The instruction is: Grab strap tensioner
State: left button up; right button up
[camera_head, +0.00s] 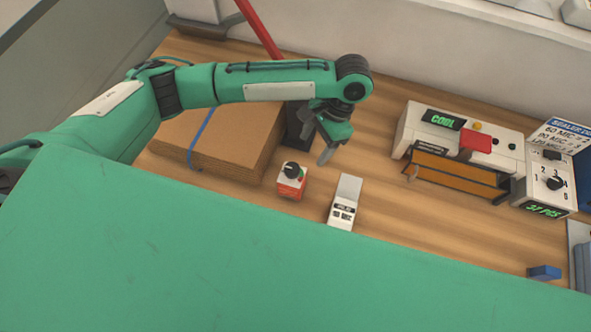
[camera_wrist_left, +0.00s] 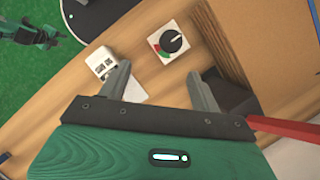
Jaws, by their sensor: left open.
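A red bar (camera_head: 260,28), which I take to be the tensioner's handle, slants down behind my left arm in the head view. A black upright block (camera_head: 297,122) stands below it beside the cardboard; whether they join is hidden. In the left wrist view the red bar (camera_wrist_left: 285,128) runs off right, and a black piece (camera_wrist_left: 222,45) shows beyond the right finger. My left gripper (camera_head: 317,143) is open and empty, close to the right of the black block. Its two fingers (camera_wrist_left: 160,86) stand apart over the wooden table. My right gripper seems to show small at the wrist view's upper left (camera_wrist_left: 42,38).
A cardboard stack (camera_head: 220,140) with a blue strap lies left. A red-and-white knob box (camera_head: 291,181) and a white labelled device (camera_head: 343,203) stand near the gripper. A sealer (camera_head: 455,140) stands right. A large green surface (camera_head: 200,260) hides the table's front.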

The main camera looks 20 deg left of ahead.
aim_at(293, 168)
pick_arm(q)
jog(key=p+x, duration=0.1)
jog(key=x, duration=0.3)
jog(key=a+p+x, duration=0.1)
jog(key=p+x, duration=0.1)
jog(key=x, duration=0.1)
jog(key=shift+a+f, duration=0.2)
jog(key=shift+f, duration=0.05)
jog(key=shift+a+f+p, duration=0.2)
jog(key=shift+f+p, duration=0.15)
jog(key=shift+p, duration=0.1)
jog(key=p+x, duration=0.1)
jog(key=x, duration=0.1)
jog(key=p+x, duration=0.1)
jog(key=x, duration=0.1)
jog(key=shift+w+a, duration=0.2)
jog(key=shift+a, duration=0.05)
jog(key=shift+f, duration=0.3)
jog(key=shift+r, duration=0.1)
grip_shut()
